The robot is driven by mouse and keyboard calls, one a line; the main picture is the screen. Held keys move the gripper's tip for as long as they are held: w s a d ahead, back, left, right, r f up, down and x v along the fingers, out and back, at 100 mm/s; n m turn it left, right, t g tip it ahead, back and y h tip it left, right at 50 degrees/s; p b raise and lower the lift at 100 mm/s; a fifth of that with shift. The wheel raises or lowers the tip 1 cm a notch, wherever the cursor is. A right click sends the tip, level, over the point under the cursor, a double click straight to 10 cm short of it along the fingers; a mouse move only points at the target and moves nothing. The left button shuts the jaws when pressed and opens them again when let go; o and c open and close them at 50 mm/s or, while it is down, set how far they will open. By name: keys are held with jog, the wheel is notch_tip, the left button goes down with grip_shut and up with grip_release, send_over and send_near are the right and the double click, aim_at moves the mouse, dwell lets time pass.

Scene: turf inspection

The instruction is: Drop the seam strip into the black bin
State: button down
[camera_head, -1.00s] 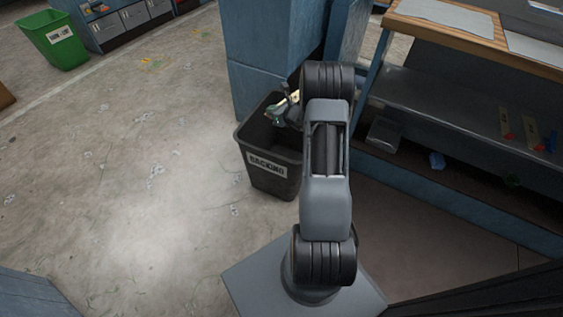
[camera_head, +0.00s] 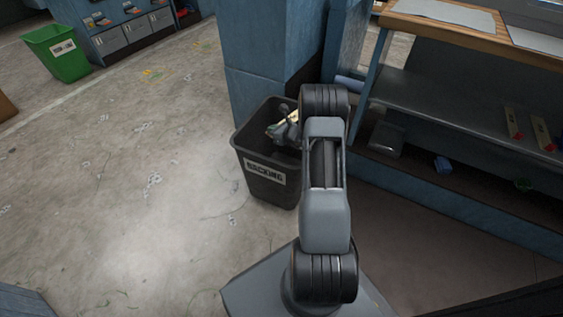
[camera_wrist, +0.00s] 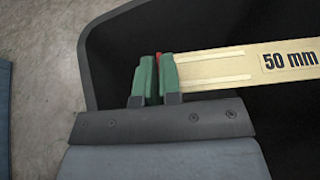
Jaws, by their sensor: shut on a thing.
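The seam strip (camera_wrist: 235,66) is a flat pale strip marked "50 mm" in the wrist view, reaching out to the right. My gripper (camera_wrist: 159,75) has green fingers shut on its left end. The black bin (camera_head: 270,183), labelled "BACKING", stands on the floor left of my arm in the head view. My gripper also shows in the head view (camera_head: 281,128), over the bin's opening. In the wrist view the strip lies across the dark bin interior (camera_wrist: 125,45). The strip's right end is outside the wrist view.
A blue pillar (camera_head: 262,60) stands right behind the bin. A blue-framed workbench with a shelf (camera_head: 460,115) is on the right. A green bin (camera_head: 65,58) stands far left. The concrete floor (camera_head: 110,190) on the left is mostly open.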

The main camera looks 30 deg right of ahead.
jog(key=c, duration=1.2)
grip_release()
jog(key=shift+s+r, duration=0.1)
jog(key=shift+s, duration=0.05)
jog(key=p+v, duration=0.4)
jog(key=v, duration=0.9)
jog(key=shift+s+d+r, duration=0.1)
jog(key=shift+s+d, duration=0.15)
jog(key=shift+s, duration=0.05)
